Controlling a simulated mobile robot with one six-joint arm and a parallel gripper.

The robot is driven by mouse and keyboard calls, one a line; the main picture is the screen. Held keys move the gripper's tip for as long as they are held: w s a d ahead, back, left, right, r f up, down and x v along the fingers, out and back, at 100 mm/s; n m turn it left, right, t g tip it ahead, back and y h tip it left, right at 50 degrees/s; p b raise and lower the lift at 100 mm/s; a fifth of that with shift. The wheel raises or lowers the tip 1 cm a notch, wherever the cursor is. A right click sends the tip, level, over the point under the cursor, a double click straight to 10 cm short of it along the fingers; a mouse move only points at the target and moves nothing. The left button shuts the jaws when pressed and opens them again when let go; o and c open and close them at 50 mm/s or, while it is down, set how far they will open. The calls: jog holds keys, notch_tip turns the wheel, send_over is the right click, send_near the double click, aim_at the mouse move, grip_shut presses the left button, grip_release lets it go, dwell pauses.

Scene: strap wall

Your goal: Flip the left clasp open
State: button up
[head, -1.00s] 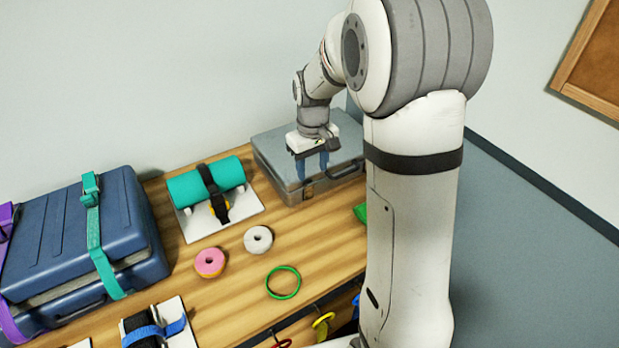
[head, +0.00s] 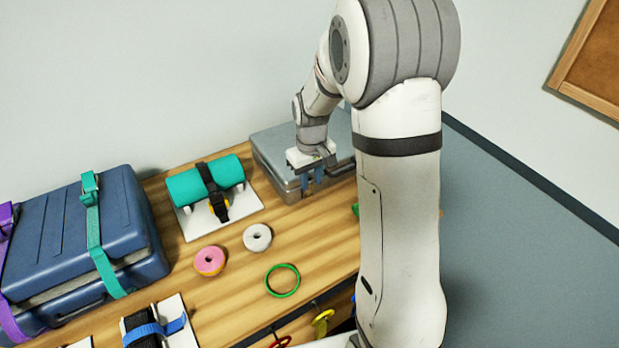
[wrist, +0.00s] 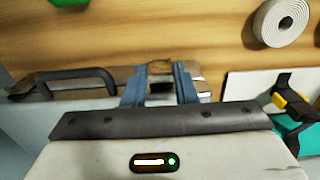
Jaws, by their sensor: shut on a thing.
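The grey metal case (head: 268,145) stands closed at the back right of the bench in the head view. Its dark handle (wrist: 65,80) shows at the left of the wrist view. My gripper (head: 312,184) is at the case's front edge, its blue fingers pointing down. In the wrist view, my gripper (wrist: 160,88) is shut on the left clasp (wrist: 160,70), a small metal piece between the two fingers. The fingers hide most of the clasp, and I cannot tell how far it is tilted. In the head view the clasp is hidden behind the fingers.
A teal roll (head: 190,184) with a black strap lies left of the case. A white roll (head: 257,238), a pink roll (head: 210,261) and a green ring (head: 283,281) lie in front. A blue suitcase (head: 60,240) stands at the far left.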

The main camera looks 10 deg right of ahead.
grip_shut()
jog(key=shift+a, duration=0.15)
